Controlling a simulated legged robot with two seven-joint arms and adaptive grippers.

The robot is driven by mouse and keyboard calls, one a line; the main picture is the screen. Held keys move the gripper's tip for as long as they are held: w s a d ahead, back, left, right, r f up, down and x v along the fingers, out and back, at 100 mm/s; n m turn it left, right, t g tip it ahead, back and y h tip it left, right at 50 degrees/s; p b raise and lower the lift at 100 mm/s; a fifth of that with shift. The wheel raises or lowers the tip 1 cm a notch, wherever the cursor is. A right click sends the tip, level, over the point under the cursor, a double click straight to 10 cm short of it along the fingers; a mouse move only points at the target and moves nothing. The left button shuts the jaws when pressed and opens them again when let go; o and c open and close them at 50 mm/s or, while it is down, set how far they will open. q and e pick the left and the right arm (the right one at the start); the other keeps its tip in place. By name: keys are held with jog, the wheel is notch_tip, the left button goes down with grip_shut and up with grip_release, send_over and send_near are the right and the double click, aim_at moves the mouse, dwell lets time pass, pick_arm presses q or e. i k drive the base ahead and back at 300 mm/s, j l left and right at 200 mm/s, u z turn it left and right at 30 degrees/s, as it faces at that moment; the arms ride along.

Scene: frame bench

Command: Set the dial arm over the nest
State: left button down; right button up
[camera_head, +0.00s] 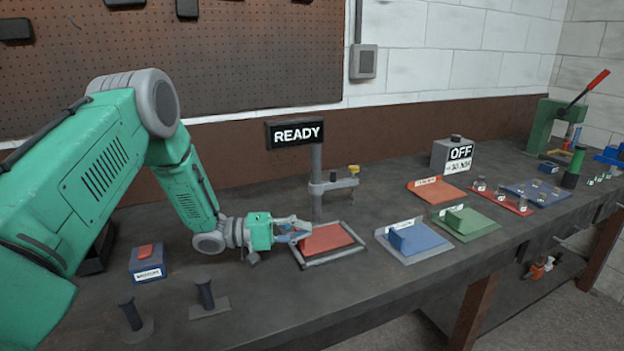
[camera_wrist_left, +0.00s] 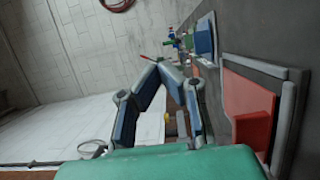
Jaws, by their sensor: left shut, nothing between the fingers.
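The dial arm (camera_head: 340,184) is a grey bar on an upright post. It points right in the head view and has a yellow knob (camera_head: 353,169) at its outer end. The nest (camera_head: 327,239) is a red plate in a grey frame in front of the post, and it shows at the right in the wrist view (camera_wrist_left: 250,105). The bar appears above and behind the nest's back edge, not over its middle. My left gripper (camera_head: 308,233) is low at the nest's left side, its fingertips (camera_wrist_left: 160,65) together and empty. Contact with the nest cannot be told.
A READY sign (camera_head: 296,133) tops the post. A blue box with a red button (camera_head: 147,262) and two dark pegs (camera_head: 206,294) stand at the left. Blue (camera_head: 418,239), green (camera_head: 467,221) and orange (camera_head: 437,191) plates lie to the right. An OFF box (camera_head: 453,155) stands behind.

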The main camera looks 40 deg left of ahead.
aim_at(315, 190)
jog(key=i+j, duration=0.8)
jog(key=j, duration=0.15)
